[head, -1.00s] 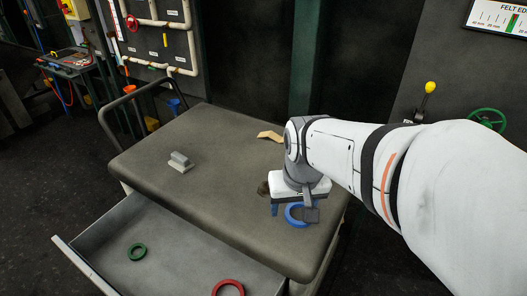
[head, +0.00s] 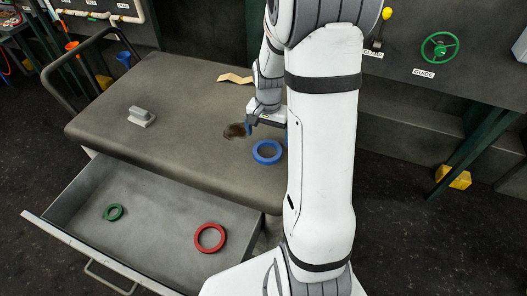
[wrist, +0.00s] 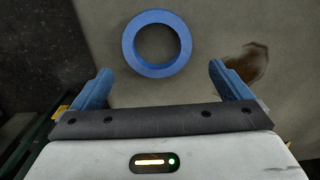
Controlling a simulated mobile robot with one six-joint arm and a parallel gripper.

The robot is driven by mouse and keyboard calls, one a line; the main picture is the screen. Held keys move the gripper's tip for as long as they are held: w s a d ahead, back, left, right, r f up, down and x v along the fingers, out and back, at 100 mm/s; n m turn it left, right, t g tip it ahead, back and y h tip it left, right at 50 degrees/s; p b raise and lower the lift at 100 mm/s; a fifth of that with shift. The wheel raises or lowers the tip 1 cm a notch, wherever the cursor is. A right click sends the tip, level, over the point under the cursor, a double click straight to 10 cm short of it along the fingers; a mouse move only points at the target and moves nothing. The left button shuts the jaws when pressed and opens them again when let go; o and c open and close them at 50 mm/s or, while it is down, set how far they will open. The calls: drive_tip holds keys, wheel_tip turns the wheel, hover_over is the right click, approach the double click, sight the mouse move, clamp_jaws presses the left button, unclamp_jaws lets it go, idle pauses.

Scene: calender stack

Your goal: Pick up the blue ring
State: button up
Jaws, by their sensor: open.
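The blue ring (head: 267,152) lies flat on the grey cart top (head: 190,95), near its right front part. It also shows whole in the wrist view (wrist: 157,44), ahead of my gripper (wrist: 160,85) and roughly centred between its two blue fingers. The fingers are wide apart with nothing between them. In the head view my gripper (head: 266,130) is just behind the ring, and my arm hides part of it. I cannot tell the exact height of the fingertips above the cart top.
A grey block (head: 141,117) and a tan angled piece (head: 235,78) lie on the cart top. A dark brown stain (head: 236,131) is left of the blue ring.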

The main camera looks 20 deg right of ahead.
sight(268, 153)
drive_tip(key=f, duration=0.5)
drive_tip(key=shift+s+a, duration=0.1)
drive_tip(key=shift+s, duration=0.25)
drive_tip(key=shift+c, duration=0.4)
drive_tip(key=c, duration=1)
